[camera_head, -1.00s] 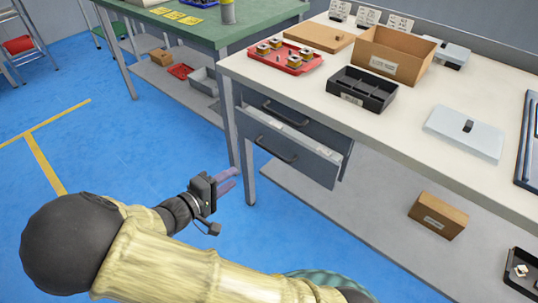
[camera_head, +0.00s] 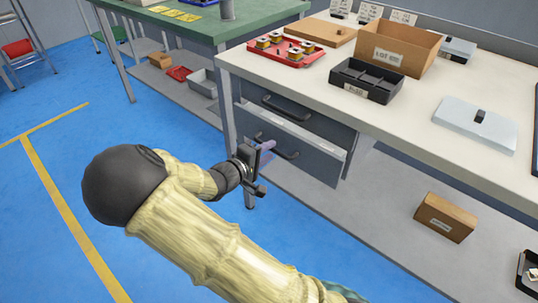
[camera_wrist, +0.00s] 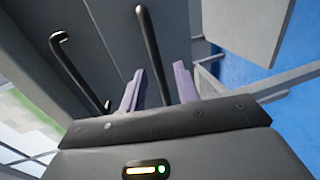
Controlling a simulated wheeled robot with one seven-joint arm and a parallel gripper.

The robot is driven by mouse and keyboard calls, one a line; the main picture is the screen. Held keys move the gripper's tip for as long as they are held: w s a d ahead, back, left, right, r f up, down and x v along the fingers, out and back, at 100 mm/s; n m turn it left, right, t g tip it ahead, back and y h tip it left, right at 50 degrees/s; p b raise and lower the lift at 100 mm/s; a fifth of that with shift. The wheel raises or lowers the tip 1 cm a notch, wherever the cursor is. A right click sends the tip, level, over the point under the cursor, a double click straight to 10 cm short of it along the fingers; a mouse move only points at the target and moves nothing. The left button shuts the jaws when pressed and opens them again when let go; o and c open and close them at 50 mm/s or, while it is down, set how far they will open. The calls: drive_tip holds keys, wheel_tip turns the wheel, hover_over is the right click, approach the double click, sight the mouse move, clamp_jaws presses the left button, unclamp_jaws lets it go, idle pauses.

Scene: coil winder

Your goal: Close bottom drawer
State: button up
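The bottom drawer (camera_head: 315,165) is grey with a dark bar handle (camera_head: 278,147), under the white-topped bench. The upper drawer's handle (camera_wrist: 78,70) lies to the left there.
The upper drawer (camera_head: 300,115) sits above, looking shut. The bench top (camera_head: 400,115) carries a red tray (camera_head: 287,53), a black divided tray (camera_head: 367,82) and a cardboard box (camera_head: 395,48). A bench leg (camera_head: 228,115) stands left of the drawers. Blue floor (camera_head: 110,130) is open to the left.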

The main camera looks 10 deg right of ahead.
drive_tip(key=shift+w+d+f, duration=0.1)
drive_tip(key=shift+w+d, duration=0.2)
drive_tip(key=shift+d, duration=0.15)
drive_tip(key=shift+c, duration=0.2)
clamp_jaws()
